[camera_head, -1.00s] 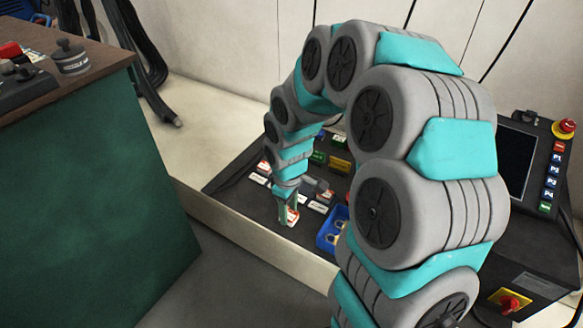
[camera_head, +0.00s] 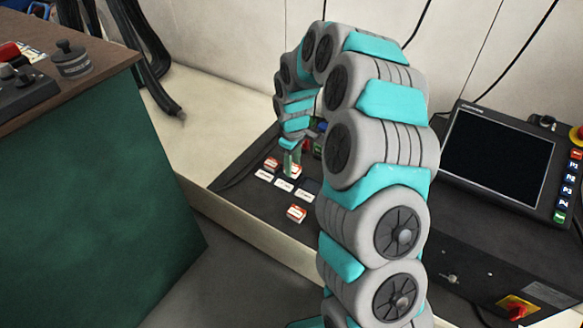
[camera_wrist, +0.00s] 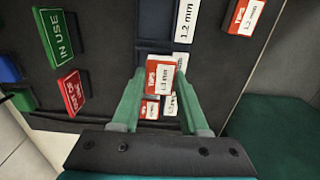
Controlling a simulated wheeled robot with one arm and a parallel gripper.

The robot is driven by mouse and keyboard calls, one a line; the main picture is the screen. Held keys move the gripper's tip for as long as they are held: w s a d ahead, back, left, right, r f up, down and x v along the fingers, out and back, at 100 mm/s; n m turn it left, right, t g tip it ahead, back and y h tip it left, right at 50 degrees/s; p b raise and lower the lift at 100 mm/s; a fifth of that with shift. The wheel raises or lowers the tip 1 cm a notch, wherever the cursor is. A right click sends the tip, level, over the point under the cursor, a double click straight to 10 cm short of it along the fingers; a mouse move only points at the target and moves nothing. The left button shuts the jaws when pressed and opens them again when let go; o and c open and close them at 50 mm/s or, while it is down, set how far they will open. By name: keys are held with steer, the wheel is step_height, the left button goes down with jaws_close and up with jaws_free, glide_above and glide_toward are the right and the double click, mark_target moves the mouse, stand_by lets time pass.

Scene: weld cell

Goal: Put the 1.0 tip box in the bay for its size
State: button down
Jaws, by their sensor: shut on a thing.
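My gripper (camera_wrist: 158,90) is shut on a small red-and-white tip box (camera_wrist: 160,76); the size on its label is too small to read surely. In the head view my gripper (camera_head: 291,168) is low over the black panel, behind a row of white labels (camera_head: 283,184), with the held box (camera_head: 296,172) at its tips. Dark bays (camera_wrist: 154,58) lie just beyond the box in the wrist view. I cannot tell whether the box touches the panel. A white label (camera_wrist: 187,20) beside a bay reads 1.2 mm.
Another red-and-white box (camera_head: 271,163) stands left of my gripper and one (camera_head: 297,213) lies nearer the front edge. A green IN USE tag (camera_wrist: 57,37) and a red tag (camera_wrist: 72,91) are at the left. A screen (camera_head: 497,160) stands to the right.

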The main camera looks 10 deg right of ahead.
steer(key=shift+w, duration=0.8)
steer(key=shift+f, duration=1.85)
steer(key=shift+f, duration=0.15)
steer(key=shift+c, duration=2.1)
jaws_free()
